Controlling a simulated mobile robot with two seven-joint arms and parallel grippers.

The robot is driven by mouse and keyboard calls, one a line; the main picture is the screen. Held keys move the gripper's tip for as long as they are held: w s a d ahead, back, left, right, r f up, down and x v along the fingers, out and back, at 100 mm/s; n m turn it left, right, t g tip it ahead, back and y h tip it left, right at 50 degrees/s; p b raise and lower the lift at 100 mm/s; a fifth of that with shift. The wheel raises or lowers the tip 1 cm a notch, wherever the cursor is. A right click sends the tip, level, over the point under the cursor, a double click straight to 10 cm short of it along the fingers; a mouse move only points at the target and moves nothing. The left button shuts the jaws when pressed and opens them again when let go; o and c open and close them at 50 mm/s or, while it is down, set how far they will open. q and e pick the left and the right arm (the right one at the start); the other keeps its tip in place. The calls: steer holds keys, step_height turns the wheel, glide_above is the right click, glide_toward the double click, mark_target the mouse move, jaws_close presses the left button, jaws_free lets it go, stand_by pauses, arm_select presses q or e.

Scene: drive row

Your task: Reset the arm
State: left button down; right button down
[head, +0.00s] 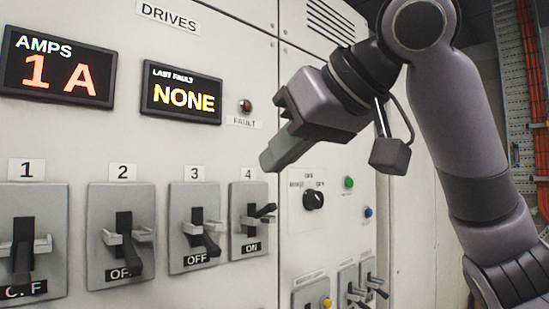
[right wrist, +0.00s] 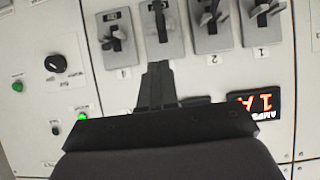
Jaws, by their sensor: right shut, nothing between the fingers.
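My right gripper (head: 268,160) is shut and empty. Its tips point left and down in front of the panel, above switch 4, with no contact to be seen. In the right wrist view, which is upside down, the closed fingers (right wrist: 157,80) overlap the area by switch 3 (right wrist: 160,35). My right arm comes in from the right of the head view, bent at the top. My left gripper is not in view.
Switches 1 (head: 22,235), 2 (head: 122,240) and 3 (head: 195,235) are down, and 2 and 3 read OFF. Switch 4 (head: 252,225) reads ON. The fault lamp (head: 245,106) is dark red. A selector knob (head: 313,200) sits right of the switches.

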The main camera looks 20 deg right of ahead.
stand_by(0.3)
